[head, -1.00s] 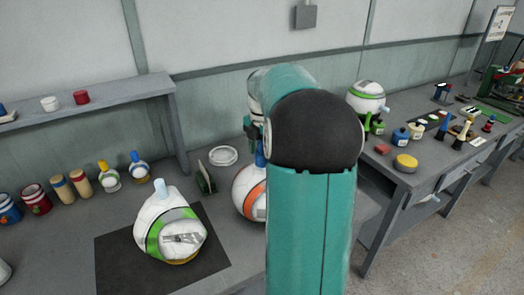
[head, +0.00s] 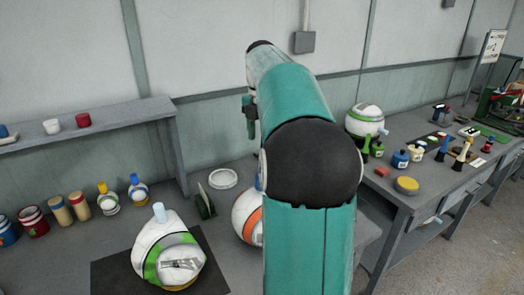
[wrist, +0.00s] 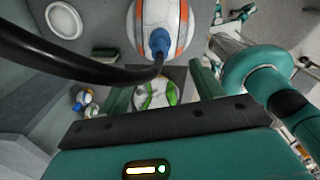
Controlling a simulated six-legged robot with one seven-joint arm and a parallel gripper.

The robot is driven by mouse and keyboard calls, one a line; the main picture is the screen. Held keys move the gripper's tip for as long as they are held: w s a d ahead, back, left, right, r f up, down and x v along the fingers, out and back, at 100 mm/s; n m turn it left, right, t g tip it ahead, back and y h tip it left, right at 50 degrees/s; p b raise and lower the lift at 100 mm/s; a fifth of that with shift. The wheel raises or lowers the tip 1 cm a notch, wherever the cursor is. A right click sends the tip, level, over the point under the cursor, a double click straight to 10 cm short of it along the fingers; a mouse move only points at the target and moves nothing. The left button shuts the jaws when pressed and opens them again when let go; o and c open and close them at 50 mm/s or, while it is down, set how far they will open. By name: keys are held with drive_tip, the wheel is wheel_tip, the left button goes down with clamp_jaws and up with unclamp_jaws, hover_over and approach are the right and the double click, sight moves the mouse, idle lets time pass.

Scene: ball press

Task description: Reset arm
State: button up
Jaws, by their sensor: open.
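My gripper (wrist: 162,88) is open in the wrist view, with its two green fingers apart and nothing held between them. In the head view my raised teal arm hides most of it; a dark part of the arm's end (head: 250,112) shows above the bench. A white ball with a green stripe (head: 166,252) sits on a black mat and shows between the fingers in the wrist view. A white ball with an orange stripe (head: 246,215) and blue knob (wrist: 159,42) is partly hidden behind my arm in the head view.
A grey shelf (head: 100,122) with small cups stands at the left. Cans and small bottles line the bench below it. A white round dish (head: 223,179) lies near the wall. A second bench (head: 400,195) at right holds a green-striped ball (head: 366,119) and several small parts.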

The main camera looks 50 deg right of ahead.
drive_tip(key=shift+r, duration=0.35)
idle(0.3)
